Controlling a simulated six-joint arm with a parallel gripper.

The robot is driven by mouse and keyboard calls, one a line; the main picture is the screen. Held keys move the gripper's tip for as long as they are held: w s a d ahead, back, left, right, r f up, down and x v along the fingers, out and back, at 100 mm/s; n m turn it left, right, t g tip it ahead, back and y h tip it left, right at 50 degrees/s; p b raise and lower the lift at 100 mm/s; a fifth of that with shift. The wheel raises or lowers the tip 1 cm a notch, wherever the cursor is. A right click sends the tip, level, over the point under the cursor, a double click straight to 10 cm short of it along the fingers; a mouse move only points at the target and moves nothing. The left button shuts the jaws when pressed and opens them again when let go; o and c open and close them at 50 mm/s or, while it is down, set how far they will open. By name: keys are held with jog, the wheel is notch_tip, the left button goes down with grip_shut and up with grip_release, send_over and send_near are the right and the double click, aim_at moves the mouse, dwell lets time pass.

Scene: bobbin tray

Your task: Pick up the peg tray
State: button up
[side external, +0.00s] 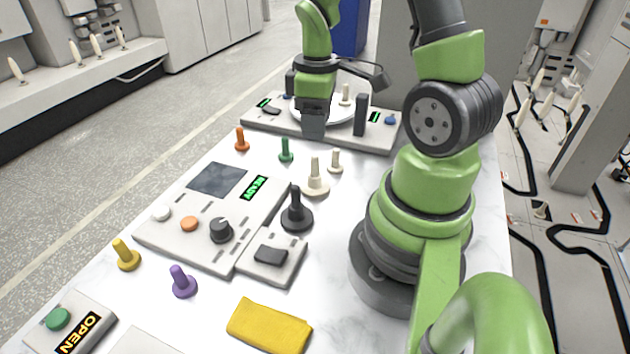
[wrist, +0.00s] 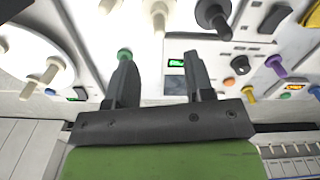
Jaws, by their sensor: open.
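The peg tray looks to be the round white dish (side external: 328,112) on the grey far panel, with a cream peg (side external: 346,94) standing on it. In the wrist view the dish (wrist: 30,45) is at the left, with pegs on it. My gripper (side external: 313,128) is in front of the dish in the side view and hides part of it. In the wrist view my gripper (wrist: 158,70) has its two dark fingers apart with nothing held between them. The dish is off to the left of both fingers there.
A green peg (side external: 286,150) stands nearby, and an orange peg (side external: 242,140) farther left. Cream pegs (side external: 315,178) and a black peg (side external: 296,212) stand beside the READY panel (side external: 160,238). A yellow cloth (side external: 268,326) lies in front.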

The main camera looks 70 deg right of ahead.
aim_at(315, 156)
notch_tip(315, 156, down, 4)
jog(key=shift+f, duration=0.15)
jog(key=shift+w+f, duration=0.2)
jog(key=shift+f, duration=2.75)
grip_shut()
